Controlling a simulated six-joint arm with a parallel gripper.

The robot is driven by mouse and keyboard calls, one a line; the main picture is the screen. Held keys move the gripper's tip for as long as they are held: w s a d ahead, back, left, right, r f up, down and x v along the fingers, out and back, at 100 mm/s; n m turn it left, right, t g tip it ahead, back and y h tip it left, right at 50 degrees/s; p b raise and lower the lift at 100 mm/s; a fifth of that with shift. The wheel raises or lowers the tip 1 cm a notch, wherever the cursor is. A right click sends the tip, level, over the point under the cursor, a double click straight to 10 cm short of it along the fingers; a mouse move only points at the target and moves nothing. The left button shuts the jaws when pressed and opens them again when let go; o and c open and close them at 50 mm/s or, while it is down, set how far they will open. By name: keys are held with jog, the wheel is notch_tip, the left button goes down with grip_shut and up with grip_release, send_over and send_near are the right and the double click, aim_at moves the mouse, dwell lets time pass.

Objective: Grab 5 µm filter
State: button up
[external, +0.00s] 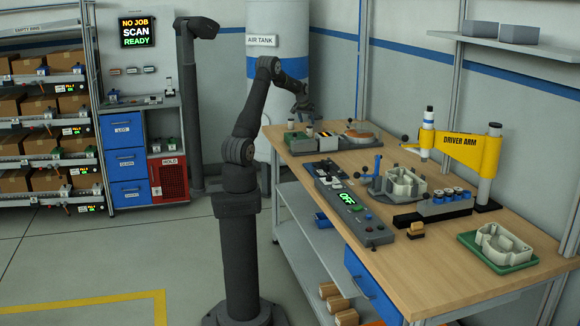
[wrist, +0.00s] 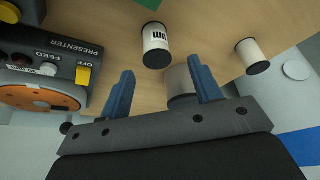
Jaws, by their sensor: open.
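In the wrist view a white cylinder with a black end (wrist: 156,42) carries partly readable lettering that looks like "µm"; its number cannot be read. A second white cylinder with a black end (wrist: 251,52) stands to the right. A plain greyish cylinder (wrist: 179,84) shows between and behind the fingers. I cannot tell which one is the 5 µm filter. My gripper (wrist: 161,71) has its blue fingers apart, with nothing visibly clamped. In the external view my gripper (external: 304,108) is above the bench's far left corner, near small cylinders (external: 290,125).
The presenter box (wrist: 60,65) with switches and an orange disc is at the left in the wrist view. In the external view, the wooden bench (external: 440,265) holds a control box (external: 345,205), a yellow driver arm (external: 460,145) and a green tray (external: 485,257). An air tank stands behind.

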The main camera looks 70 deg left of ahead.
aim_at(309, 127)
jog(key=shift+w+x, duration=0.15)
jog(key=shift+x, duration=1.4)
jog(key=shift+w+x, duration=0.1)
jog(key=shift+x, duration=1.4)
jog(key=shift+d, duration=0.15)
jog(key=c, duration=1)
